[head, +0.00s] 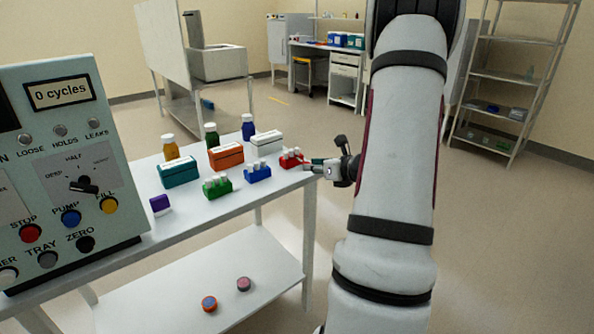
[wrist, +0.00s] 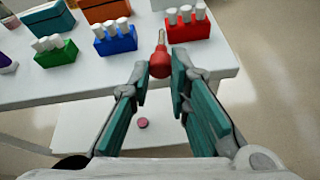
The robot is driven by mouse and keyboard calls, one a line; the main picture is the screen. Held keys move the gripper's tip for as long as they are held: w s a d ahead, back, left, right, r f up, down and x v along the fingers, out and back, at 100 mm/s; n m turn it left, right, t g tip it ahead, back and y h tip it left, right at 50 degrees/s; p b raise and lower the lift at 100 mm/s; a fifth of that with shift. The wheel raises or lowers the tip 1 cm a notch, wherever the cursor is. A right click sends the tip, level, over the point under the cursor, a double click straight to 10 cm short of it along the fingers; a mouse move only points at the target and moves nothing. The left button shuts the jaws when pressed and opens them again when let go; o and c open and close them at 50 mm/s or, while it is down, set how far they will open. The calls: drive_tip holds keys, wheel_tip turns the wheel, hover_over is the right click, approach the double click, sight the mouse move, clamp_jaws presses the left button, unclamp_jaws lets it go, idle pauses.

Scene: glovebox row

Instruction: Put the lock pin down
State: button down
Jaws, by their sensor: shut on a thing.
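The lock pin (wrist: 160,60) is a red piece with a rounded bulb and a thin stem pointing away from me. It is between the teal-padded fingertips of my gripper (wrist: 158,72), which is shut on it. In the wrist view the pin overlaps the front edge of the white bench top (wrist: 215,64), just in front of the red rack (wrist: 188,28). I cannot tell whether it touches the bench. In the head view my gripper (head: 312,167) is at the bench's right end, beside the red rack (head: 291,159), and the pin is barely distinguishable.
A blue rack (head: 257,173) and a green rack (head: 217,187) with white-capped vials stand left of the red one. Teal, orange and white boxes and several bottles are behind. A control panel (head: 60,160) stands at left. A lower shelf (head: 185,300) holds two small round items.

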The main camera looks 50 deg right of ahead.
sight(298, 159)
drive_tip(key=w, duration=0.2)
drive_tip(key=w+d, duration=0.1)
drive_tip(key=w, duration=0.4)
drive_tip(key=shift+w+d+f, duration=0.15)
drive_tip(key=shift+d+f, duration=0.25)
drive_tip(key=shift+w+f, duration=0.1)
drive_tip(key=shift+f, duration=1.65)
drive_tip(key=shift+f+b, duration=0.35)
drive_tip(key=shift+b, duration=0.25)
drive_tip(key=shift+f, duration=0.25)
drive_tip(key=c, duration=1.5)
unclamp_jaws()
